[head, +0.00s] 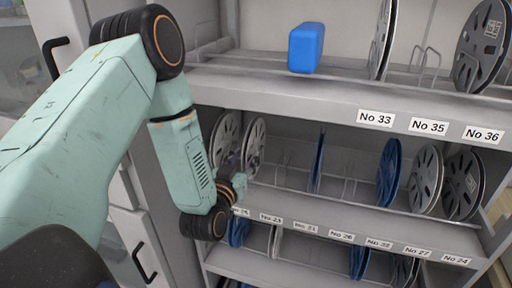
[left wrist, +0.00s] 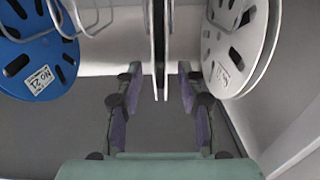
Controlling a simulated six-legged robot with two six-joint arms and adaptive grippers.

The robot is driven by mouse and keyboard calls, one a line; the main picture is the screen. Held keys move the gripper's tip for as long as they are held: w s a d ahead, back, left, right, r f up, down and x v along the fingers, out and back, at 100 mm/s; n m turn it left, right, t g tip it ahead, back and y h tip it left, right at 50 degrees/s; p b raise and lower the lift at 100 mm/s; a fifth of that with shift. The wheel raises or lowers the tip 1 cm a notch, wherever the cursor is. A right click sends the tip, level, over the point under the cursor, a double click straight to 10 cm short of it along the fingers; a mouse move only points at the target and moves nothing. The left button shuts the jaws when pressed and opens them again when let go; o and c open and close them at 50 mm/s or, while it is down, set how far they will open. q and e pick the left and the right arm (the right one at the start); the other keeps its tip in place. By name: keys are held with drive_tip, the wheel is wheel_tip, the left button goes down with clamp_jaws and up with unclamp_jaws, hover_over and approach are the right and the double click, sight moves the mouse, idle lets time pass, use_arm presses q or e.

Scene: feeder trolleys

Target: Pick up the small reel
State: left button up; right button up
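My left gripper (head: 232,188) is at the left end of the middle shelf, just below and in front of two pale grey reels (head: 254,142). The wrist partly hides it in the head view. In the left wrist view the gripper (left wrist: 159,78) is open, with a finger on each side of a thin reel seen edge-on (left wrist: 160,40). Gaps show between this reel and both fingers. I cannot tell which reel is the small one. My right gripper is in neither view.
A blue reel labelled No 21 (left wrist: 38,60) and a white reel (left wrist: 240,45) flank the gripper. Wire dividers (head: 343,190) separate the slots. A blue box (head: 306,47) and large reels stand on the upper shelf (head: 270,85). More reels hang on the lower shelf.

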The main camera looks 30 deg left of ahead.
sight(250, 148)
use_arm(q)
drive_tip(key=x, duration=0.3)
drive_tip(key=shift+a+r, duration=0.2)
drive_tip(key=shift+r, duration=0.1)
drive_tip(key=shift+w+d+r, duration=0.1)
drive_tip(key=shift+w+d, duration=0.2)
drive_tip(key=shift+w, duration=0.2)
drive_tip(key=shift+w+a, duration=0.2)
drive_tip(key=shift+a+f, duration=0.2)
drive_tip(key=shift+f, duration=0.1)
drive_tip(key=shift+c, duration=0.4)
drive_tip(key=shift+a, duration=0.1)
drive_tip(key=shift+c, duration=0.7)
drive_tip(key=shift+s+d+r, duration=0.15)
drive_tip(key=shift+d+r, duration=0.1)
drive_tip(key=shift+d, duration=0.15)
drive_tip(key=c, duration=0.5)
clamp_jaws()
drive_tip(key=shift+a+f, duration=0.1)
drive_tip(key=shift+a, duration=0.05)
